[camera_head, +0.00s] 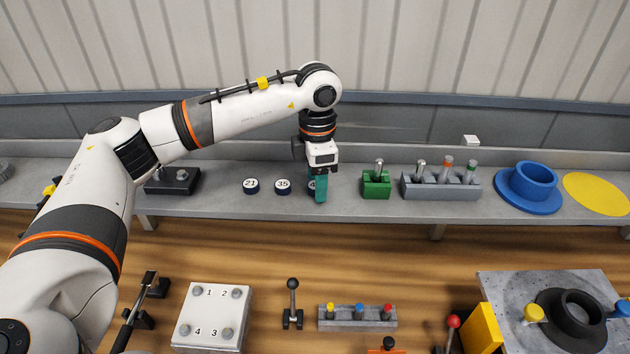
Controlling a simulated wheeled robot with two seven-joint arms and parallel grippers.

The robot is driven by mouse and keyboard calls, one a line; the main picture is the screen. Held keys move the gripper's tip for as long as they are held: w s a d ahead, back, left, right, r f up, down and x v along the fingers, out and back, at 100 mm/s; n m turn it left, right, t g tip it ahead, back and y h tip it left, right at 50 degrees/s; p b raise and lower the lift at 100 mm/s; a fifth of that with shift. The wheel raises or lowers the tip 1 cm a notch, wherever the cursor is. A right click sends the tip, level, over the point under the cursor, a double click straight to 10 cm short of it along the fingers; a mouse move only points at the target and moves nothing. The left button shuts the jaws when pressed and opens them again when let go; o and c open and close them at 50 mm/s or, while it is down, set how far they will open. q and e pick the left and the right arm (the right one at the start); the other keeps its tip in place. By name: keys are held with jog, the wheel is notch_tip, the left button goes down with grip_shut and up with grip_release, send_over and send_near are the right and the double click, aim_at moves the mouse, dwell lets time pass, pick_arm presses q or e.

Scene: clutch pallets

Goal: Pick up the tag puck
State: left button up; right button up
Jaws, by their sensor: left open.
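Three dark blue tag pucks with white tops lie in a row on the grey shelf (225,206). One puck is marked 21 (251,187) and the one to its right is marked 35 (283,187). A third puck (311,187) is mostly hidden behind the teal fingers of my left gripper (320,197), and its number cannot be read. My left gripper is open and points down at this third puck. Whether its fingers touch the puck or stand around it cannot be told. My right gripper is not in view.
Right of the gripper stand a green block with a pin (376,187), a grey rack of pins (440,187) and a blue flanged ring (529,187). A black block (172,182) is at the left. Below are a numbered white plate (212,316) and a lever (292,304).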

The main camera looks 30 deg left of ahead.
pick_arm(q)
jog(key=c, duration=1)
jog(key=shift+w+r+b, duration=0.1)
jog(key=shift+r+b, duration=0.35)
jog(key=shift+r, duration=0.05)
jog(key=shift+c, duration=0.2)
notch_tip(320, 180, up, 9)
jog(key=b, duration=0.3)
